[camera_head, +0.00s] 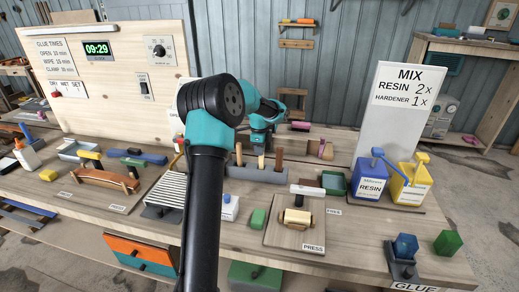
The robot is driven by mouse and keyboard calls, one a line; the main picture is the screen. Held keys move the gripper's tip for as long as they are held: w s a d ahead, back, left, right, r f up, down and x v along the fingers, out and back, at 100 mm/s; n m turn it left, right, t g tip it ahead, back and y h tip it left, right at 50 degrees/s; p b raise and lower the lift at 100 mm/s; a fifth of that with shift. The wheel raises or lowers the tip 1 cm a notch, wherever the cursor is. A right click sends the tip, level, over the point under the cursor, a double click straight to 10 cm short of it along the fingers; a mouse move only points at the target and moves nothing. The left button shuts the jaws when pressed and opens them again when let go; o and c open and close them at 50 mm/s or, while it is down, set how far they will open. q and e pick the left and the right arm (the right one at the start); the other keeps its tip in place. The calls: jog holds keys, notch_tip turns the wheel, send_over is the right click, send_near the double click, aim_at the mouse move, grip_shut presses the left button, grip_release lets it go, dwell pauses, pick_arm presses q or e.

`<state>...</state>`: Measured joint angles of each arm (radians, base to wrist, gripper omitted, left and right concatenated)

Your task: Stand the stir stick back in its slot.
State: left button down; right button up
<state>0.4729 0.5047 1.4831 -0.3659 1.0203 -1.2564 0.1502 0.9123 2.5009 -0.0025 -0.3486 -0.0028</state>
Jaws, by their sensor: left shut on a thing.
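A grey slotted block (257,174) stands on the workbench, with several wooden sticks upright at it. My left arm rises through the middle of the view and covers part of the bench. My left gripper (261,146) points down just above the block, small and partly hidden by its wrist. It is shut on a thin wooden stick, the stir stick (261,162), which stands about upright over the middle of the block. I cannot tell whether its lower end is inside a slot. My right gripper is not in view.
A blue resin container (370,182) and a yellow hardener container (410,184) stand at the right, before a white mix sign (396,100). A press board (292,232) lies in front of the block. A ribbed rack (166,190) and clamps are left of my arm.

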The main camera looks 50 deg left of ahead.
pick_arm(q)
jog(key=shift+f, duration=0.75)
jog(key=c, duration=0.5)
grip_release()
dwell(0.4)
jog(key=shift+r, duration=0.1)
jog(key=shift+r, duration=4.4)
jog(key=shift+f, duration=0.1)
jog(key=shift+f, duration=3.1)
jog(key=shift+r, duration=3.05)
jog(key=shift+r, duration=0.1)
